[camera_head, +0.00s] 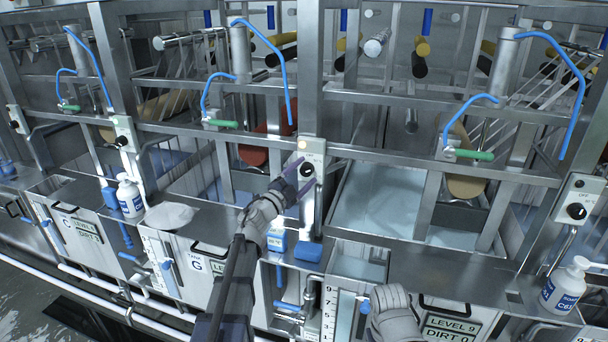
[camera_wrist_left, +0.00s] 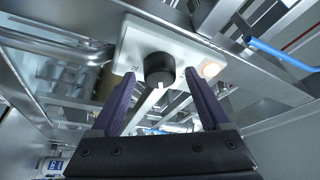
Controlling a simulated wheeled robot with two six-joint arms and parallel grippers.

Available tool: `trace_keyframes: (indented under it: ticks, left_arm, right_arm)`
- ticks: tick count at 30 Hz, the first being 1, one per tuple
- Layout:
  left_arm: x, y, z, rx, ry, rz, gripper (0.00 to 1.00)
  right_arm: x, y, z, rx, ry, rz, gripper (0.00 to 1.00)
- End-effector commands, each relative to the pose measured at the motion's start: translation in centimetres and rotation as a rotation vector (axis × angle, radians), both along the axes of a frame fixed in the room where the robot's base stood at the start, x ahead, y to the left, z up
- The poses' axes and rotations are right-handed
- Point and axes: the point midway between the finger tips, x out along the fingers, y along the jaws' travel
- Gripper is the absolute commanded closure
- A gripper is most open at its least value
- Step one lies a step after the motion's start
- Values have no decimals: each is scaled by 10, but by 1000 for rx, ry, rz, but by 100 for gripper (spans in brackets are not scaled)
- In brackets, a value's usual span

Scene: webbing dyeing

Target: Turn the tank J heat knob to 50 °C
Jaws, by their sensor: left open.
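The heat knob (camera_head: 307,169) is a round black dial on a pale control box (camera_head: 312,150) at the middle of the tank row. No tank J label is readable in view. In the left wrist view the knob (camera_wrist_left: 159,68) shows a pale pointer mark at its lower edge. My left gripper (camera_head: 300,180) is in front of the box. Its purple fingers (camera_wrist_left: 160,80) are open, one on each side of the knob in the picture, and hold nothing. Contact with the knob cannot be seen. My right gripper is out of view; only a grey part of my right arm shows.
Similar boxes with black knobs stand at the left (camera_head: 123,141) and right (camera_head: 577,211). Blue hoses and green-handled taps line the metal frame. A pale water tank (camera_head: 380,200) lies right of the box. A blue block (camera_head: 308,251) sits on the ledge below; a soap bottle (camera_head: 563,287) stands at right.

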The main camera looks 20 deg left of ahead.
Motion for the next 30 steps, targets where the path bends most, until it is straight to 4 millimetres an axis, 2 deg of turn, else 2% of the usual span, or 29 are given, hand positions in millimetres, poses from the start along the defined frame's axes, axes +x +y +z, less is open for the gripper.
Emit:
trace_keyframes:
  ticks: [5,16,30]
  left_arm:
    - [-16,5,-4,1,0,0,20]
    - [-67,25,-15,1,0,1,20]
    - [-69,28,-15,0,0,1,20]
  right_arm:
    - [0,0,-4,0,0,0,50]
    - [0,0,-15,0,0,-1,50]
    - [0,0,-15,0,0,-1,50]
